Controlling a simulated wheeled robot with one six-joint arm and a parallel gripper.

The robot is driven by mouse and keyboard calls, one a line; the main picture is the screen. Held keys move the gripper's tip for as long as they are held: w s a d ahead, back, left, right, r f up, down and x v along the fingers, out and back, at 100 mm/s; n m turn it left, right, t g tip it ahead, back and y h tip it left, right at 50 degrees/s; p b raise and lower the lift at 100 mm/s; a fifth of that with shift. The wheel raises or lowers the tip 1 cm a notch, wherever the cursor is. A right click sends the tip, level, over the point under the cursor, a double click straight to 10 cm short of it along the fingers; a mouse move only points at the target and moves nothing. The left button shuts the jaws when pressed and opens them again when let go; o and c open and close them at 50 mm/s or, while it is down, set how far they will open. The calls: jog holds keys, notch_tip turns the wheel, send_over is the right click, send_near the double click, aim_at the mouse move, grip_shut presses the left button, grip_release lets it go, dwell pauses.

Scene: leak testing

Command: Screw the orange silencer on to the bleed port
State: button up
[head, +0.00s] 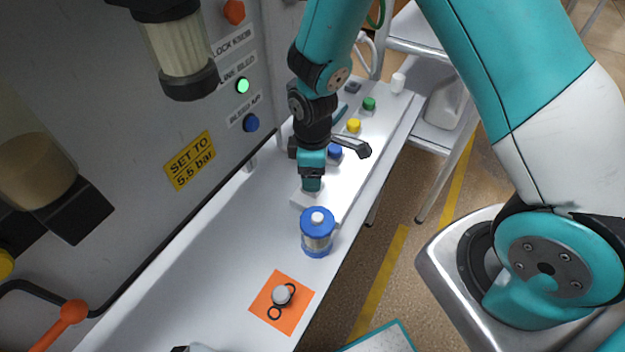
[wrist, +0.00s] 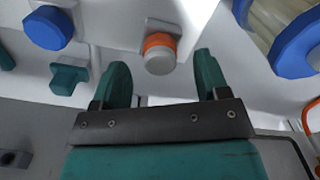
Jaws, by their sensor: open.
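In the wrist view, an orange-collared fitting with a grey end (wrist: 160,54), which looks like the orange silencer, sits on a white block (wrist: 118,22). My gripper (wrist: 162,78) is open, with its two teal fingers apart and the fitting just beyond and between their tips, not clasped. In the head view my gripper (head: 312,184) is low over the shelf at a white block (head: 302,202); the fitting is hidden there. The bleed port cannot be told for sure; a blue knob (head: 251,123) sits under a BLEED label on the panel.
A blue-capped clear jar (head: 317,238) stands close in front of my gripper. Blue (head: 334,152), yellow (head: 353,126) and green (head: 369,103) fittings line the shelf behind. An orange mat (head: 265,312) with black rings lies nearer. Shelf between panel and jar is clear.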

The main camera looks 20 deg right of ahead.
notch_tip(320, 180, up, 15)
jog(key=b, duration=0.1)
jog(key=s+a+r+m+y, duration=0.2)
jog(key=s+r, duration=0.3)
jog(key=s, duration=0.4)
jog(key=s+a+r+m+y, duration=0.2)
jog(key=s+r, duration=0.3)
jog(key=s, duration=0.4)
jog(key=shift+s+a+m, duration=0.3)
jog(key=shift+m, duration=0.4)
